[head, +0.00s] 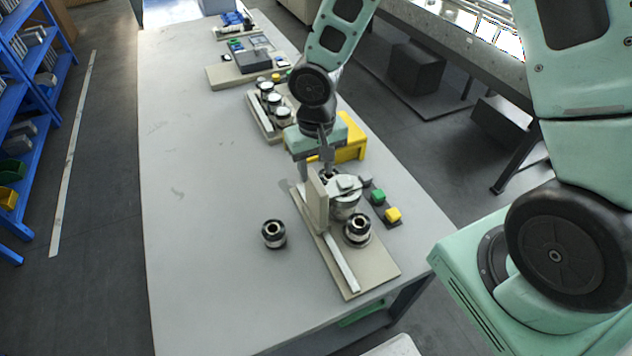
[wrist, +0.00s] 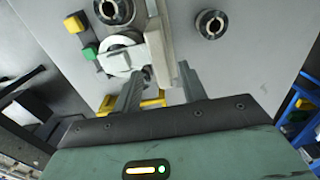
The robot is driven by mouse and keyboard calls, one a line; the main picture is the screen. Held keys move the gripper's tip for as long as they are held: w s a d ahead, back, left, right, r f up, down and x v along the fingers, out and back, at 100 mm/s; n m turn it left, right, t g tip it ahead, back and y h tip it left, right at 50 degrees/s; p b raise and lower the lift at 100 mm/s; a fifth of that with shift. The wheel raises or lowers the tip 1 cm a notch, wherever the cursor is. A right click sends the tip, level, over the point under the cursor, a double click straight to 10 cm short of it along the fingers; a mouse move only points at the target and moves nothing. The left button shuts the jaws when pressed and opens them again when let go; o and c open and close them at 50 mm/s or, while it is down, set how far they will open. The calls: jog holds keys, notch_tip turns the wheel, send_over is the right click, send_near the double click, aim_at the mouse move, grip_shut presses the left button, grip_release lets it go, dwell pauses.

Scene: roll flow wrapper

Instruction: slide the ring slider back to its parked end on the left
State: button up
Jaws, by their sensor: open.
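A beige fixture base (head: 372,278) lies on the table with a pale rail (head: 341,262) along it. A tall upright beige block (head: 317,203), which looks like the ring slider, stands at the rail; it also shows in the wrist view (wrist: 158,50). A ring on it cannot be made out. A white-topped drum (head: 345,207) stands right beside the block. My gripper (head: 315,167) is open, at the far end of the block. In the wrist view its two fingers (wrist: 160,78) are spread with the block's near end between or just beyond their tips; contact is unclear.
A black-and-silver roll (head: 357,230) sits on the base, and another roll (head: 273,234) stands on the open table to the left. Green (head: 378,196) and yellow (head: 393,214) buttons are on the right. A yellow box (head: 351,148) stands behind.

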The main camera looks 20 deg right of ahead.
aim_at(317, 181)
jog(key=shift+f, duration=2.7)
grip_shut()
